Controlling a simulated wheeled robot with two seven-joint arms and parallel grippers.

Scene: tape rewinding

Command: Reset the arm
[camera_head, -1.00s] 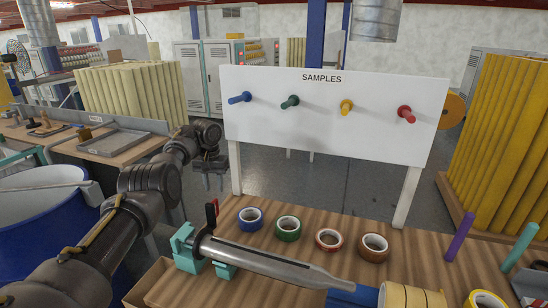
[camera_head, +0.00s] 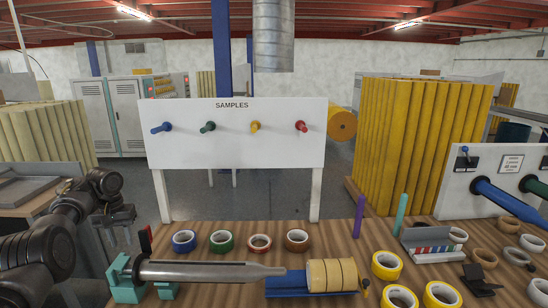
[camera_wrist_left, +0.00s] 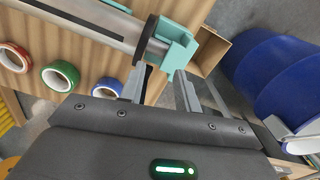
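My left arm comes in from the left in the head view. Its gripper (camera_head: 122,232) hangs empty off the bench's left side, left of the sample board. In the left wrist view its two fingers (camera_wrist_left: 160,88) are apart with nothing between them. Beyond them lie the teal bracket (camera_wrist_left: 178,45) and the grey shaft (camera_wrist_left: 100,18) of the winding fixture. In the head view the shaft (camera_head: 200,271) lies along the bench front, with a tan roll (camera_head: 330,275) on the blue part at its right. My right gripper is not in view.
Blue, green, red and brown tape rolls (camera_head: 184,241) sit in a row behind the shaft. The SAMPLES board (camera_head: 235,140) with coloured pegs stands behind them. Yellow rolls (camera_head: 387,265) crowd the right. A blue drum (camera_wrist_left: 285,75) stands beside the bench in the wrist view.

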